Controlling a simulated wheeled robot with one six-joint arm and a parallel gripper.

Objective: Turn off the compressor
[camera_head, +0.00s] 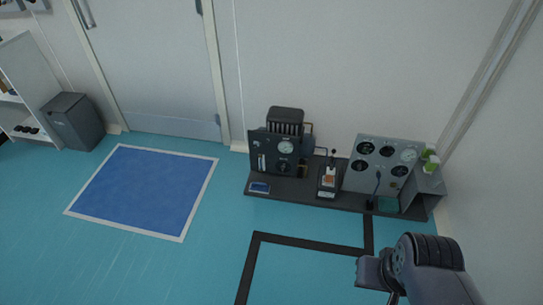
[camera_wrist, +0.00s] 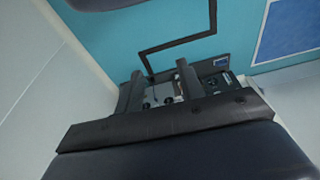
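A dark unit with a gauge and a finned top (camera_head: 285,124), which looks like the compressor, stands at the left of a low black platform (camera_head: 300,197) by the wall. Beside it on the right is a grey panel (camera_head: 378,171) with several dials and knobs. I cannot tell for sure which one the task means, nor read any switch. My arm shows at the lower right of the head view, in front of the platform and apart from it. In the wrist view my gripper (camera_wrist: 165,80) has its two fingers apart with nothing held. Equipment shows beyond and between them, partly hidden.
A small device with an orange-and-white part (camera_head: 328,178) stands between the two units. Green-topped bottles (camera_head: 430,160) stand at the platform's right end. A blue mat (camera_head: 145,190) lies before the door (camera_head: 155,70). A grey bin (camera_head: 73,121) stands left. Floor before the platform is clear.

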